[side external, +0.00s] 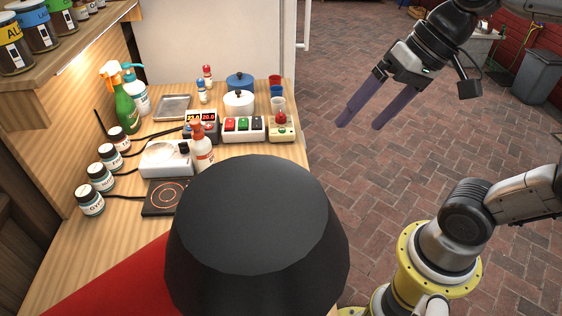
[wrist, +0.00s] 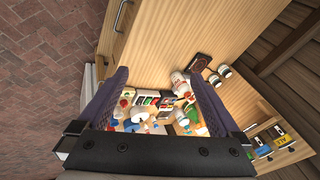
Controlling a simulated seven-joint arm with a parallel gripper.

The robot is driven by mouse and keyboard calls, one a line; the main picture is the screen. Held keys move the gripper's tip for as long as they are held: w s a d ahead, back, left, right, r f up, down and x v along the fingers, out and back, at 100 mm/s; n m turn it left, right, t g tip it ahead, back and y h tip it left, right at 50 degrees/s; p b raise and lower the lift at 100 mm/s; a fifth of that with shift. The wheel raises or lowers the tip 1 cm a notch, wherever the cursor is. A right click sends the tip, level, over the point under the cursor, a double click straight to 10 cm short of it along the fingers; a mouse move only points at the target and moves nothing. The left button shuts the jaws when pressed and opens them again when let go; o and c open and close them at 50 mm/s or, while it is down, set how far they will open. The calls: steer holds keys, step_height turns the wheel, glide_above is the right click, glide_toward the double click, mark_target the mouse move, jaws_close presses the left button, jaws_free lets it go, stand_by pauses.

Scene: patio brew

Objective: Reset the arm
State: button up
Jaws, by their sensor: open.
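My gripper (side external: 360,117) is open and empty. In the side external view it hangs in the air at the upper right, over the brick floor and to the right of the wooden bench (side external: 235,158). Its two purple fingers point down and to the left, well apart and touching nothing. In the wrist view my gripper (wrist: 165,82) frames the bench and its items from a distance, with nothing between the fingers.
The bench holds several jars (side external: 100,177), a green spray bottle (side external: 125,108), a white pot (side external: 239,101), a hot plate (side external: 165,197) and a button box (side external: 243,128). A large black rounded object (side external: 255,225) blocks the near bench. The floor (side external: 370,180) beside the bench is clear.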

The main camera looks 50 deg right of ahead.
steer(key=s+d+f+n+h, duration=0.2)
steer(key=s+d+f+n, duration=0.2)
steer(key=f, duration=0.1)
steer(key=shift+d+f+n+t+h, duration=0.35)
steer(key=shift+d+n+t+h, duration=0.05)
steer(key=shift+s, duration=0.1)
stand_by(0.4)
